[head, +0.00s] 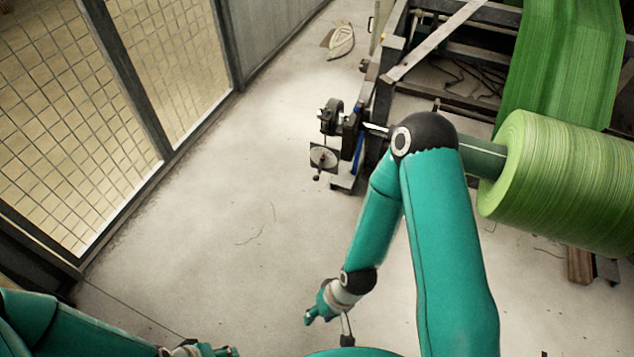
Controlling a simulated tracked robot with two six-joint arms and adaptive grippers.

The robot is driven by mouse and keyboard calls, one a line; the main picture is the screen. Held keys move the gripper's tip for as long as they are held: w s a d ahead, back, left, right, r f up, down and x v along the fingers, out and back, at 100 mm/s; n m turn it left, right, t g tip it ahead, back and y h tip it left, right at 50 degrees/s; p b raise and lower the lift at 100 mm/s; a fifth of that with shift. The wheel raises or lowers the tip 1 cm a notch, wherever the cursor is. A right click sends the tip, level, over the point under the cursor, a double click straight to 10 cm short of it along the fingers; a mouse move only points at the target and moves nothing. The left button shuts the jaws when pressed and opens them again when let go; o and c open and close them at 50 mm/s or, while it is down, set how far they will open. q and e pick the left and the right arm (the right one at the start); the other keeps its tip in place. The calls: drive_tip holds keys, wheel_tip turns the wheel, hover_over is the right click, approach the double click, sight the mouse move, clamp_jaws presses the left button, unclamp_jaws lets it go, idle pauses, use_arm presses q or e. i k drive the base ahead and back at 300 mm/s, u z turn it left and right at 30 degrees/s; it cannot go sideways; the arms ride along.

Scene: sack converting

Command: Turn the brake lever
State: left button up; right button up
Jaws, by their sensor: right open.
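The brake unit (323,157) sits at the near end of the roll stand, with a round pale disc on a dark plate and a small black knob below it. A dark wheel (331,115) is just above it. I cannot clearly tell which part is the brake lever. My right gripper (328,326) is low at bottom centre, open and empty, well below the brake unit in the picture and apart from it. My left gripper (200,350) is at the bottom edge, partly cut off, and its jaws cannot be made out.
A large green roll (565,180) on a shaft is at the right, its web (560,60) rising behind. The steel machine frame (455,95) stands at the back right. A mesh fence (60,130) runs along the left. Bare concrete floor (220,200) lies between.

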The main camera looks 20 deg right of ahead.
sight(316, 177)
drive_tip(key=i, duration=0.9)
drive_tip(key=u, duration=0.05)
